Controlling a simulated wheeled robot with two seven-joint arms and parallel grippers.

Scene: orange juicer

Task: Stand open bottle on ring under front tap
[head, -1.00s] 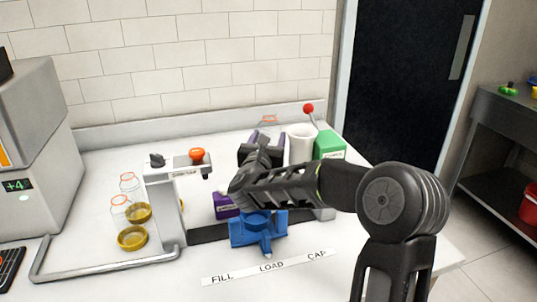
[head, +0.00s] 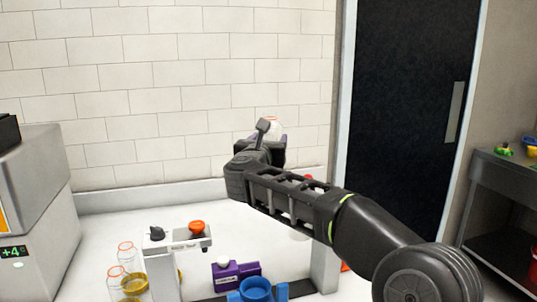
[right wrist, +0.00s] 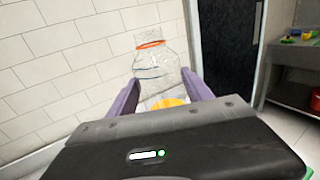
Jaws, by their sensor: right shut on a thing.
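My right gripper (head: 274,140) is raised above the table in front of the tiled wall. In the right wrist view its purple fingers (right wrist: 160,78) are shut on a clear bottle (right wrist: 152,62) with an orange band at its open-looking neck. The bottle is mostly hidden by the gripper in the head view (head: 273,126). I cannot make out a ring under a tap. My left gripper is not in view.
Clear bottles (head: 126,251) and a yellow round piece (head: 133,285) are left of the stand. A blue holder (head: 255,289) and a purple block (head: 237,272) are right of it. A grey machine (head: 35,200) fills the left edge. White tabletop (head: 110,222) behind the stand is clear.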

